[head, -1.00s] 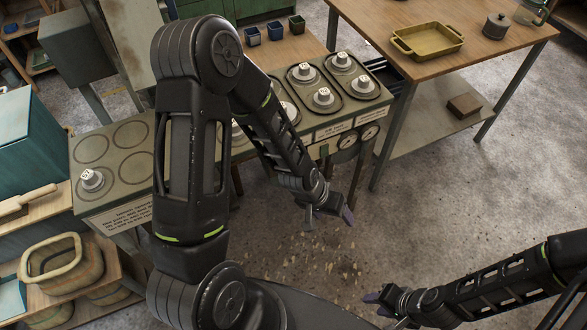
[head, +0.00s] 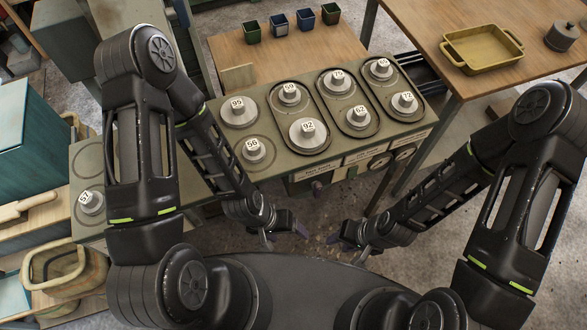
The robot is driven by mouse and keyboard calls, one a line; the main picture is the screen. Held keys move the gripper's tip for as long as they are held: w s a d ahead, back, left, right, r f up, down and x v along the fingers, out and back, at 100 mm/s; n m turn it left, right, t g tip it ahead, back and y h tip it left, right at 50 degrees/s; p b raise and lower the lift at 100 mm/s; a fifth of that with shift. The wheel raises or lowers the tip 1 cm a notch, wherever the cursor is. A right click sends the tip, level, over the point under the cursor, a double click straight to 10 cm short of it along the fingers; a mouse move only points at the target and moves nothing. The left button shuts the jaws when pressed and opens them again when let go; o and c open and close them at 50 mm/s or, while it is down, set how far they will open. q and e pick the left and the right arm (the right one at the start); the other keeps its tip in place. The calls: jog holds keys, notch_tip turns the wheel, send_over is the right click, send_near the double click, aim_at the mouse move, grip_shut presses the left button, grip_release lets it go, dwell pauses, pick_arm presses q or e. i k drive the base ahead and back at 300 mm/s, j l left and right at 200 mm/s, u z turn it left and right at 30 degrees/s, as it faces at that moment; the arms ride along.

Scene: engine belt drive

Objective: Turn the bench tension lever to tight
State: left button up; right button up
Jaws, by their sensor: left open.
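The olive-green bench (head: 290,168) carries several numbered pulleys, such as 92 (head: 308,130) and 56 (head: 254,150). I cannot pick out the tension lever for certain; a small reddish part (head: 318,186) shows on the bench's front face but is too small to identify. My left gripper (head: 285,236) is open and empty, in front of the bench and below its top's front edge. My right gripper (head: 347,247) has its fingers apart and looks empty, just right of the left one. Neither visibly touches the bench.
A wooden table (head: 450,80) with a yellow tray (head: 482,47) stands at the right. Small pots (head: 305,18) stand on a wooden surface behind. A pulley marked 57 (head: 91,202) sits at the far left.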

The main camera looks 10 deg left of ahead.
aim_at(317, 186)
jog(key=l+u, duration=0.1)
jog(key=l, duration=0.45)
jog(key=k+l, duration=0.15)
jog(key=l, duration=0.35)
jog(key=l+u, duration=0.15)
jog(key=l, duration=0.35)
jog(key=k+l, duration=0.15)
jog(key=l, duration=0.35)
jog(key=k+l+u, duration=0.15)
jog(key=l, duration=0.4)
